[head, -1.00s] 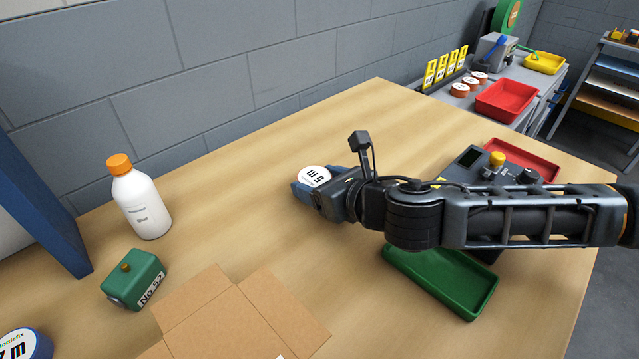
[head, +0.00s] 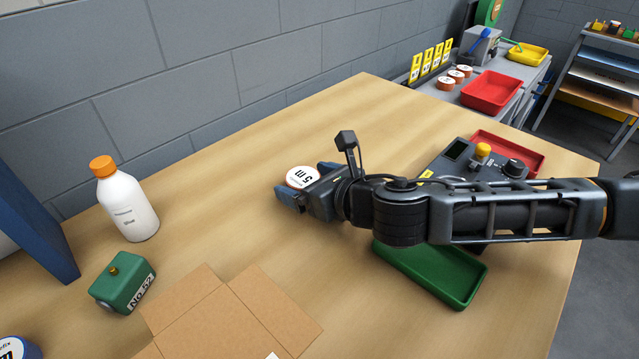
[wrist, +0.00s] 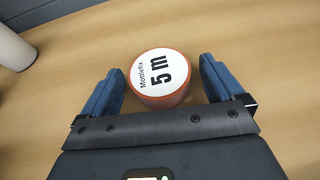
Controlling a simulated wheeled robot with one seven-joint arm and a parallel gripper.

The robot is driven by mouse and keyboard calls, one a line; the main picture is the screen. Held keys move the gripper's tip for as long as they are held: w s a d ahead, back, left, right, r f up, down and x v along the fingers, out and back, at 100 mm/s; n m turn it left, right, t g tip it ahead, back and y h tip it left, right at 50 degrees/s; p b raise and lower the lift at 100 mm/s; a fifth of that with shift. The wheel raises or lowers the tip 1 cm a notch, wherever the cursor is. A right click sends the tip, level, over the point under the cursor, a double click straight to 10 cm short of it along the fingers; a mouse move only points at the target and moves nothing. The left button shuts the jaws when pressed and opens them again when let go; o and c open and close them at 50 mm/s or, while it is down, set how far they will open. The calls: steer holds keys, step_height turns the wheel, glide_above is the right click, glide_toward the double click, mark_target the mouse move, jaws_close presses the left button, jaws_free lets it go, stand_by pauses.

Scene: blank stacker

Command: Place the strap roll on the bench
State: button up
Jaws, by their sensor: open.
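The strap roll (head: 302,177), a short orange-edged cylinder with a white top reading "5 m", stands flat on the wooden bench (head: 220,175). In the wrist view the strap roll (wrist: 160,78) sits ahead of and partly between my two blue fingers, with a gap on each side. My gripper (head: 300,193) is open and empty, low over the bench beside the roll. It also shows in the wrist view (wrist: 162,85). In the head view the fingers cover part of the roll's lower side.
A white glue bottle (head: 127,208), a green block (head: 122,283) and flat cardboard (head: 225,315) lie to the left. A green tray (head: 435,273), a dark control box (head: 455,165) and a red tray (head: 520,155) lie around my arm. The bench's back middle is clear.

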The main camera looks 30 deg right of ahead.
steer(key=b+v, duration=0.1)
steer(key=v, duration=1.1)
